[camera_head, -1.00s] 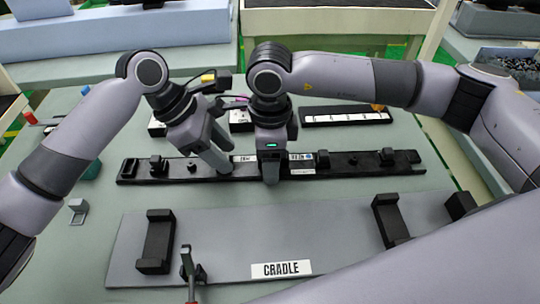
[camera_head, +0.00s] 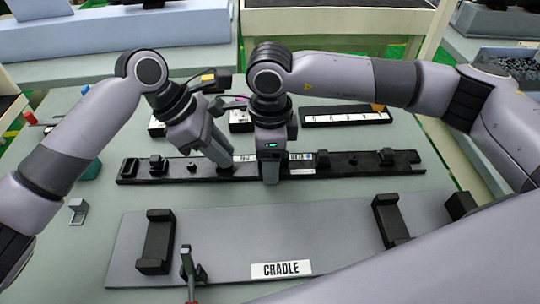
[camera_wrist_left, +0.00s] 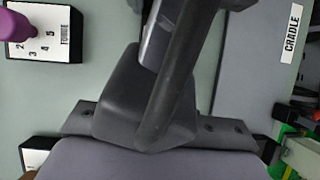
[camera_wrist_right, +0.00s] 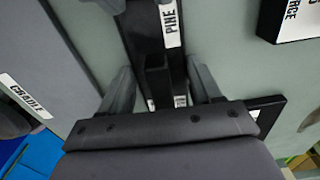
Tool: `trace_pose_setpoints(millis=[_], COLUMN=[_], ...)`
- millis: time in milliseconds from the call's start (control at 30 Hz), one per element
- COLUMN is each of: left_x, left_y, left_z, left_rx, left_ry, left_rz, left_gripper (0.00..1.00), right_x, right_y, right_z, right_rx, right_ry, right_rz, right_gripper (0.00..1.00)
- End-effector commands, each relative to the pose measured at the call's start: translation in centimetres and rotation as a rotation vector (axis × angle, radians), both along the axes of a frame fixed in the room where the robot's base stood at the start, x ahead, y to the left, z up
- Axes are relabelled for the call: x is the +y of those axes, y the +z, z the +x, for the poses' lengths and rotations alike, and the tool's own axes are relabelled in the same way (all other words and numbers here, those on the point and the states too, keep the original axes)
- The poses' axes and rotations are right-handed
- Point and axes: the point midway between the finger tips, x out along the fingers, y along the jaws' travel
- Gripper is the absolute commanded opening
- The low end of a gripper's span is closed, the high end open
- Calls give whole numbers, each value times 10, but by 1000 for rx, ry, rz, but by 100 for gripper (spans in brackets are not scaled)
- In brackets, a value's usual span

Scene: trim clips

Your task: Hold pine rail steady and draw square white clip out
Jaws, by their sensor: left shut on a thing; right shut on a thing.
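The pine rail (camera_head: 345,170) is a long black bar lying across the middle of the table. Its PINE label shows in the right wrist view (camera_wrist_right: 170,22). My right gripper (camera_head: 270,178) points straight down at mid-rail. In the right wrist view its fingers (camera_wrist_right: 160,85) straddle the rail and are shut on it. My left gripper (camera_head: 228,167) tilts down onto the rail's top, just left of the right one. It is shut on a small piece there, seemingly the square white clip, but its fingers hide it. The left wrist view shows mostly the gripper itself.
A grey CRADLE plate (camera_head: 330,235) with black uprights lies in front of the rail. A small upright tool (camera_head: 188,262) stands at its near edge. A pale grey bracket (camera_head: 77,211) lies at left. A black labelled strip (camera_head: 346,116) lies behind. The grippers are close together.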

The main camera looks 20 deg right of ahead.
Motion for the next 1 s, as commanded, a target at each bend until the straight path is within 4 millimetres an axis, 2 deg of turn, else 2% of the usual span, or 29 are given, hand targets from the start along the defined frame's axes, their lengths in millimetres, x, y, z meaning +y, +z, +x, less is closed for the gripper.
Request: trace_pose_setpoints(millis=[633, 1000], left_x=[-1, -4], left_y=[12, 37], left_z=[0, -1], left_rx=[-3, -9], left_ry=[-2, -8], left_rz=[-5, -14], left_gripper=[0, 0], right_x=[-1, -1], right_y=[-1, -3], right_z=[-1, -2], right_rx=[2, 8], right_ry=[-1, 2], right_rz=[-4, -8], right_gripper=[21, 21])
